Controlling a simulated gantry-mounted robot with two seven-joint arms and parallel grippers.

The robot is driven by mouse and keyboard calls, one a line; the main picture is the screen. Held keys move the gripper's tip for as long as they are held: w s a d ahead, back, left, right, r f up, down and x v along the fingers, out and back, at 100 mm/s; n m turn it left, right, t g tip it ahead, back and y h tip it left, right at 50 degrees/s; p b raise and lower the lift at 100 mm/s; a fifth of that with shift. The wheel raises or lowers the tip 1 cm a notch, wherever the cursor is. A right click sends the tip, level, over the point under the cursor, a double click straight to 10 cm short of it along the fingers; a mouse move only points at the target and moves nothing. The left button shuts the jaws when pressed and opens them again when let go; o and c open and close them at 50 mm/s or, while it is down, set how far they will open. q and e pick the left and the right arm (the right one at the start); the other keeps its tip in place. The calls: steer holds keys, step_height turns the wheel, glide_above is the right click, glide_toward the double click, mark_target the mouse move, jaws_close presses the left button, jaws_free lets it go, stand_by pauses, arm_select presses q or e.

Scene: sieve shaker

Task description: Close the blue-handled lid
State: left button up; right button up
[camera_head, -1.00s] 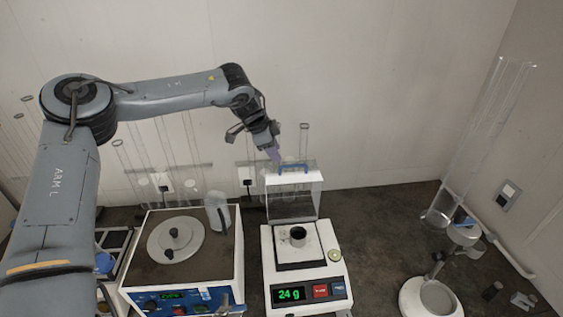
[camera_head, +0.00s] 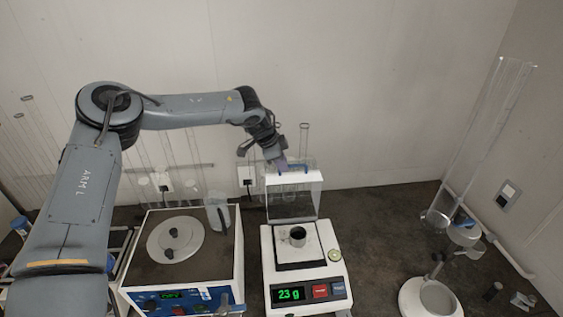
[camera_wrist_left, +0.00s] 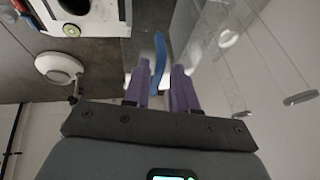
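The clear lid (camera_head: 292,205) with a white top edge stands open and upright at the back of the white balance (camera_head: 262,290). Its blue handle (camera_head: 299,167) runs along that top edge. My left gripper (camera_head: 281,165) is at the handle's left part, pointing down. In the left wrist view, its two purple fingers (camera_wrist_left: 161,67) are apart, and the blue handle (camera_wrist_left: 160,48) lies in line with the gap between their tips. I cannot tell whether they touch it. My right gripper is not in view.
A small dark-filled cup (camera_head: 298,237) stands on the balance pan; the display reads 23 g. A machine with a round lid (camera_head: 176,243) stands to the left. Tall glass tubes (camera_head: 304,140) stand behind the lid. A white stand (camera_head: 425,297) is to the right, with clear bench between.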

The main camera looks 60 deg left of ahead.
arm_select(q)
jaws_close()
steer(key=shift+s+d+b, duration=0.25)
steer(key=shift+d+b, duration=0.1)
steer(key=shift+d, duration=0.2)
arm_select(e)
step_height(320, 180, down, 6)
steer(key=b, duration=0.5)
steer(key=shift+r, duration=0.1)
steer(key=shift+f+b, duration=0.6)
steer(key=shift+b, duration=0.05)
arm_select(q)
steer(key=s+d+f+t+y, duration=0.1)
steer(key=s+d, duration=0.2)
steer(key=d, duration=0.3)
steer(key=s+d+f+m+t+y, duration=0.1)
steer(key=s+d+f+y, duration=0.1)
steer(key=s+d, duration=0.2)
steer(key=shift+d+f+y+b, duration=0.25)
steer(key=shift+d+y+b, duration=0.05)
steer(key=shift+d, duration=1.1)
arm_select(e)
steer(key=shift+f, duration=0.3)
